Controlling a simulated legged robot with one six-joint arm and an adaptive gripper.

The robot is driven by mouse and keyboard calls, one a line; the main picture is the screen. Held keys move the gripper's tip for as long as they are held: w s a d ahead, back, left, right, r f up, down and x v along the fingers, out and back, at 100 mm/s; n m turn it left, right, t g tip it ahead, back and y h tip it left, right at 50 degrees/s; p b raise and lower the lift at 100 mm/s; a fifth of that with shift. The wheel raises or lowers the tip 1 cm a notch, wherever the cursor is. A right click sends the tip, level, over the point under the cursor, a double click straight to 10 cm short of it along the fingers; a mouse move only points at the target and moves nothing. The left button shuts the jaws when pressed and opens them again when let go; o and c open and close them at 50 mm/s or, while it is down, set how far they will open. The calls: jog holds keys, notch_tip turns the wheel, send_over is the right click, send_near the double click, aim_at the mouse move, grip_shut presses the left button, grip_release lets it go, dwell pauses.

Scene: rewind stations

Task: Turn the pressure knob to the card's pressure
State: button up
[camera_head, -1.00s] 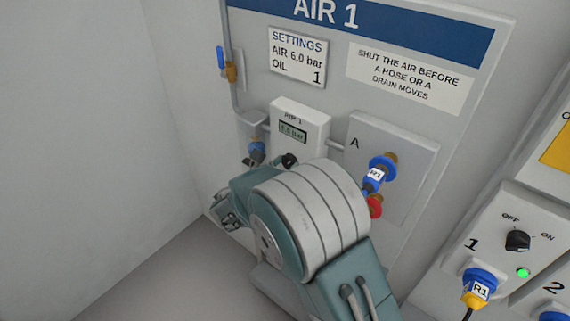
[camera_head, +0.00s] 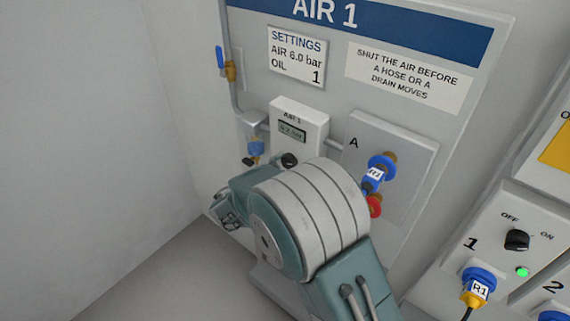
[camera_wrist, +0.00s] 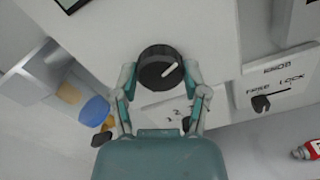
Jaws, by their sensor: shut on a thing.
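The black pressure knob (camera_wrist: 160,68) with a white pointer line sits between the two fingers of my gripper (camera_wrist: 160,82) in the wrist view. The fingers are shut on it. In the head view the knob (camera_head: 289,160) shows just above my arm, on the white AIR 1 regulator box (camera_head: 313,128). The box's small display (camera_head: 292,132) is too blurred to read surely. The settings card (camera_head: 298,57) shows AIR, a bar value that looks like 6.0 or 8.0, and OIL 1. My gripper is mostly hidden behind my arm in the head view.
A blue-handled valve (camera_head: 221,58) is on the pipe at the upper left. Port A's panel (camera_head: 412,150) holds a blue R1 hose fitting (camera_head: 378,172) and a red part (camera_head: 374,206), close to my arm. A switch box (camera_head: 517,240) stands at the right. The grey wall is clear at left.

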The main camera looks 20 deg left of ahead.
jog(key=shift+m, duration=0.6)
jog(key=o, duration=1.1)
jog(key=shift+a, duration=0.1)
jog(key=shift+o, duration=0.2)
jog(key=v, duration=1.2)
jog(key=shift+f, duration=0.1)
